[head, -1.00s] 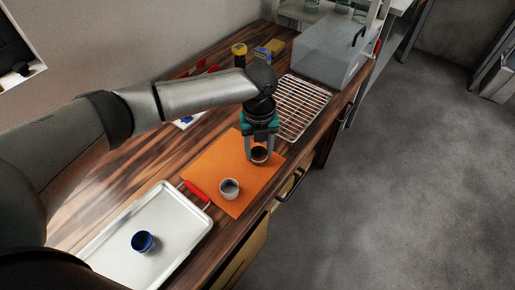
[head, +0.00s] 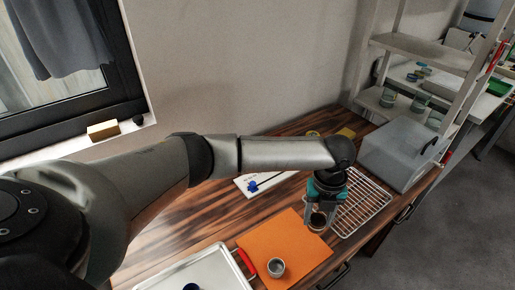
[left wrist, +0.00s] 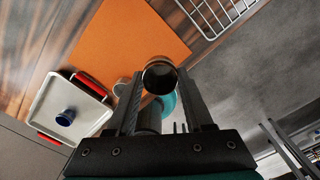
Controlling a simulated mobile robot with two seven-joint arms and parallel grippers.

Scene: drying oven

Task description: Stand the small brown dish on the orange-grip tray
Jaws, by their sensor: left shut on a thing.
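The small brown dish (head: 318,221) is held between the fingers of my left gripper (head: 317,225), at the right part of the orange mat. In the left wrist view the dish (left wrist: 160,77) sits between both fingertips, its dark inside showing. I cannot tell whether it touches the mat. The metal tray with red-orange grips (head: 215,268) lies at the bottom left, cut by the frame edge. It shows whole in the left wrist view (left wrist: 80,122), with a blue dish (left wrist: 65,117) on it. My right gripper is not in view.
A grey-white cup (head: 276,267) stands on the orange mat (head: 292,240), between the dish and the tray. A wire rack (head: 365,205) lies to the right. A grey box (head: 395,158) stands behind it. A white board (head: 265,184) lies toward the wall.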

